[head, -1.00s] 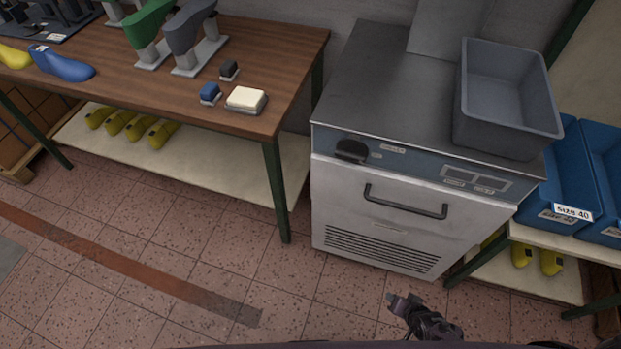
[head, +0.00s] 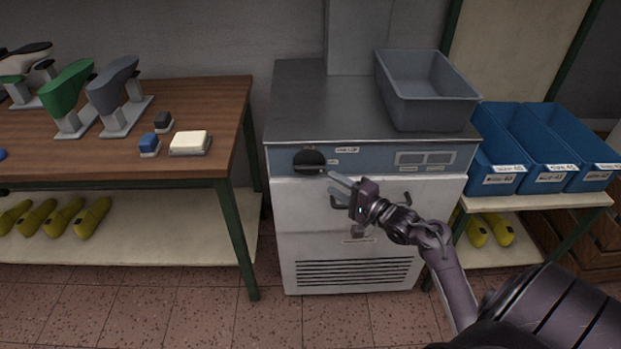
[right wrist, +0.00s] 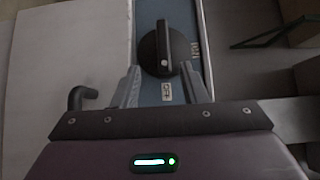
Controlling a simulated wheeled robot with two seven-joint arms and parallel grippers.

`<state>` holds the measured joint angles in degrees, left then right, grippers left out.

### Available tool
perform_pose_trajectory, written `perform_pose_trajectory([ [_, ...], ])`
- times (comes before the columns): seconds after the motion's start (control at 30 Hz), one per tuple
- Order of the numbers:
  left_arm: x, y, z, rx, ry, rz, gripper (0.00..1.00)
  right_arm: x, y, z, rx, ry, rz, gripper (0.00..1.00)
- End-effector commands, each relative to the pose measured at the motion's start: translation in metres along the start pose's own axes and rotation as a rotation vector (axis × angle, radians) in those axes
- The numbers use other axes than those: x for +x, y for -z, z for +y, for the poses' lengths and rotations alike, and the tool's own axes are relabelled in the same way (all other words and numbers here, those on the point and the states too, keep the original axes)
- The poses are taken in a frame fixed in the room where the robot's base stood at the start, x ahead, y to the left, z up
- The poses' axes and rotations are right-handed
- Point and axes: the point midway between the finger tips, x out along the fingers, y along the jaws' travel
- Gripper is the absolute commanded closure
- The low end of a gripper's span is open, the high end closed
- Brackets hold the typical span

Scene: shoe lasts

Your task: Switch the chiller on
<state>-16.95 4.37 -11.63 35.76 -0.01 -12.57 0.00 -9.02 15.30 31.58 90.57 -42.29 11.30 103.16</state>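The chiller (head: 340,220) is a light grey cabinet with a dark top and a blue control strip. A round black knob (head: 309,160) sits at the left of the strip. It also shows in the right wrist view (right wrist: 164,50), with a raised grip bar and a light dot, just beyond the fingertips. My right gripper (head: 335,188) is in front of the chiller, slightly right of and below the knob. Its two fingers (right wrist: 167,85) are apart with nothing between them, and they point at the knob. My left gripper is not in view.
A grey bin (head: 425,95) stands on the chiller top. Blue bins (head: 548,150) stand on a shelf to the right. A wooden table (head: 200,110) with shoe lasts and small blocks is to the left. The chiller's door handle lies partly behind my right gripper.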

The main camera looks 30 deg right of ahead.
Motion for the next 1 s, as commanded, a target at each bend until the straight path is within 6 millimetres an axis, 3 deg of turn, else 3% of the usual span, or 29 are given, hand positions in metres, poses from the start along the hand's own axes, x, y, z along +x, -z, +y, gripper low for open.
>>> perform_pose_trajectory([
  [0.53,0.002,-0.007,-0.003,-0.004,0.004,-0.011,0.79,0.07,0.0,-0.004,0.006,0.006,-0.002,0.61],
  [0.9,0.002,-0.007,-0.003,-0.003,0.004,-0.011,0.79,0.077,0.0,-0.003,0.005,0.004,-0.003,0.61],
  [1.0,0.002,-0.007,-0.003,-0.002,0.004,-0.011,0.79,0.077,0.0,-0.003,0.005,0.004,-0.003,0.74],
])
